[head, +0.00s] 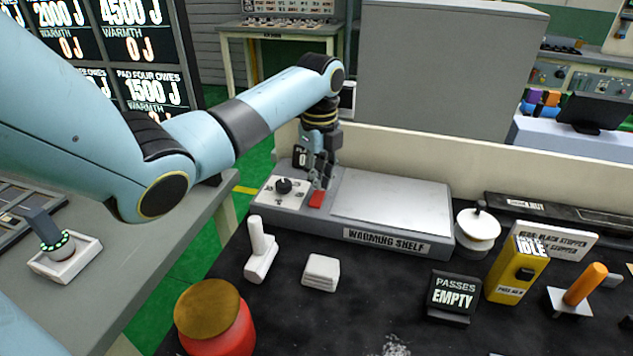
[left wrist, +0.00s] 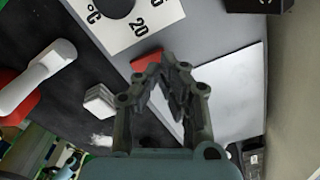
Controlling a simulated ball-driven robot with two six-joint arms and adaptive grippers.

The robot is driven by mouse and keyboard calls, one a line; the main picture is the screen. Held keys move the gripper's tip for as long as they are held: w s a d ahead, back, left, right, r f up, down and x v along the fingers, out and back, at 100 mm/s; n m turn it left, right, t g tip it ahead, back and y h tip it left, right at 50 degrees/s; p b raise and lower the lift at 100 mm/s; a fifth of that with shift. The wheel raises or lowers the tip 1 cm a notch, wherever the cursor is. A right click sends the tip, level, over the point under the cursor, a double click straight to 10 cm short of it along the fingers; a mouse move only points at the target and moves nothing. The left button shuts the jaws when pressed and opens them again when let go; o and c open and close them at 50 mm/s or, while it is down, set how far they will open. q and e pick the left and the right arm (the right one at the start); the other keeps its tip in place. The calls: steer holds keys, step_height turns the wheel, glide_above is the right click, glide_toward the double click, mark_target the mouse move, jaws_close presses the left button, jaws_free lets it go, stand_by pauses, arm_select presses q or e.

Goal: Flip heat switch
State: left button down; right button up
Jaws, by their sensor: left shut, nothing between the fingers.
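The heat switch looks to be the red rocker (head: 317,199) on the grey warming shelf unit (head: 345,222), between the dial panel and the metal plate. My left gripper (head: 322,184) is shut and empty, pointing down just above the red switch; I cannot tell whether it touches. In the left wrist view the red switch (left wrist: 147,59) shows just beyond my left fingertips (left wrist: 165,62), partly hidden by them. A black dial (head: 284,186) sits on the white panel to the left of the switch. My right gripper is not in view.
The bare metal plate (head: 395,204) lies right of the switch. In front stand a white handled block (head: 261,252), a stack of white pads (head: 321,272) and a red jar with a brown lid (head: 213,320). A white lidded pot (head: 478,230) stands at the shelf's right end.

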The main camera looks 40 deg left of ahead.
mark_target(319, 193)
arm_select(q)
steer(key=shift+f+b, duration=0.5)
steer(key=shift+f, duration=0.55)
steer(key=shift+r, duration=0.1)
step_height(319, 193, up, 7)
steer(key=p, duration=0.8)
stand_by(0.3)
stand_by(0.4)
